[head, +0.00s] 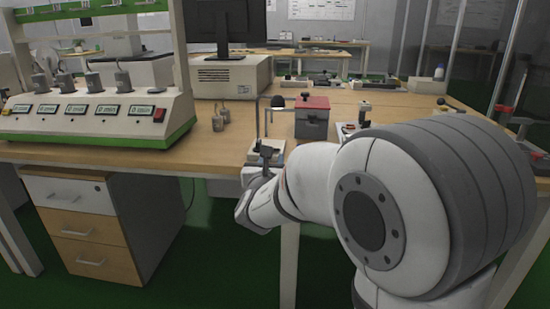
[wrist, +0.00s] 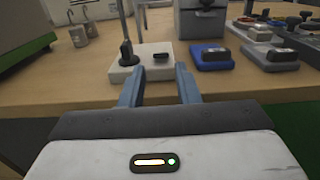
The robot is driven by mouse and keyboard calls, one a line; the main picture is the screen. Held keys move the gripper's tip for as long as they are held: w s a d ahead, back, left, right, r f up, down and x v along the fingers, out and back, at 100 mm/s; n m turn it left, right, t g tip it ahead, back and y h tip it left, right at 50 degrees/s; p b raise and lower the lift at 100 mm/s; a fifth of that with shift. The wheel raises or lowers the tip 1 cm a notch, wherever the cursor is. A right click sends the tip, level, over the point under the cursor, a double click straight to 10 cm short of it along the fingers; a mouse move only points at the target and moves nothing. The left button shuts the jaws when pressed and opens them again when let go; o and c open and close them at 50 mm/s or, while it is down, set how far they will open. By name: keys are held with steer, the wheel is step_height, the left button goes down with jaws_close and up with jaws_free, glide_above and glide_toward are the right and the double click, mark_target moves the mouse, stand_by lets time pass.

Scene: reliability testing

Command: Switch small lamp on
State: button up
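The small lamp stands near the table's front edge, with a white base (wrist: 138,75), a thin post and a black stem foot (wrist: 127,52). A small black switch (wrist: 161,58) sits on the right part of the base. In the head view the lamp's thin post (head: 258,118) rises to a dark head (head: 278,101). My gripper (wrist: 160,70) is open and empty. Its blue-grey fingers point at the base, one on each side of the switch in the picture. Contact cannot be told. In the head view my arm partly hides the gripper and base.
A grey box with a red lid (head: 312,102) stands right of the lamp. Two metal weights (head: 221,117) and a green-and-white instrument panel (head: 95,125) are at left. The table's front edge is close.

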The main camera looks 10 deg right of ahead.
mark_target(275, 151)
steer(key=b+x, duration=0.1)
steer(key=x, duration=0.5)
steer(key=shift+c, duration=0.2)
